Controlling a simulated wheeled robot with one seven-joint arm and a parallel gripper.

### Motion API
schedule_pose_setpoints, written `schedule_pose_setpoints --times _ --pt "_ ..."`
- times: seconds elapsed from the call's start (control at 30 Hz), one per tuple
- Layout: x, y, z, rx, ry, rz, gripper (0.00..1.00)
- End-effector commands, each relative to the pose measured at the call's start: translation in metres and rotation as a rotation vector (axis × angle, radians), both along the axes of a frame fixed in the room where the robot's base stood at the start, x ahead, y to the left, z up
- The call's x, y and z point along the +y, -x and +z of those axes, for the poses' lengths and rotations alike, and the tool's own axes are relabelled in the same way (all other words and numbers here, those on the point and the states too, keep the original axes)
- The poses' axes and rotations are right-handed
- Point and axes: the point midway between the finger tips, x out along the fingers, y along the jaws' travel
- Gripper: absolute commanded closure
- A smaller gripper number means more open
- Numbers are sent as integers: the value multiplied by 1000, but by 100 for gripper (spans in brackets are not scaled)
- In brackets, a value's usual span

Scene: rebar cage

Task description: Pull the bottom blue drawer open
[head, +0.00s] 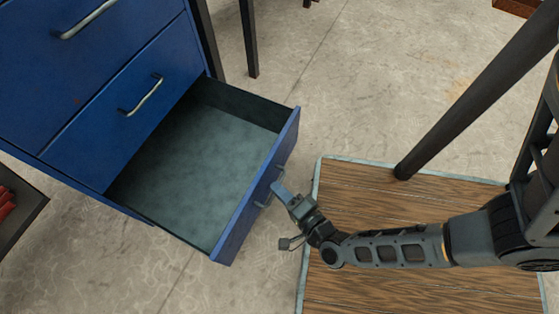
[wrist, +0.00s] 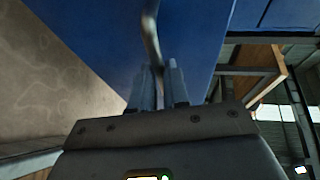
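The bottom blue drawer (head: 238,232) stands far out of the cabinet in the head view, and its grey inside is empty. Its curved metal handle (head: 263,204) is on the front face. The handle also shows in the wrist view (wrist: 151,38), running down between my two fingers. My gripper (head: 277,189) is at this handle; in the wrist view its fingers (wrist: 163,78) are close together on either side of the bar and look shut on it. The exact contact is partly hidden by the fingers.
The blue cabinet's upper drawers (head: 125,105) are shut. A wooden platform (head: 360,195) with a pale edge lies right of the drawer. A dark slanted post (head: 470,95) rises from it. A dark tray with red items (head: 12,215) is at left.

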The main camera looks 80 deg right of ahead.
Motion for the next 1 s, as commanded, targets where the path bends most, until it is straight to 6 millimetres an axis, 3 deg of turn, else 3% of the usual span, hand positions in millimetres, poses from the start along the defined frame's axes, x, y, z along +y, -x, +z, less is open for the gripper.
schedule_pose_setpoints --times 0.23,0.57,1.0 --pt "0 0 0 -1 1 0 62" --pt "4 5 2 1 0 0 62" --pt "43 54 13 1 0 0 62"
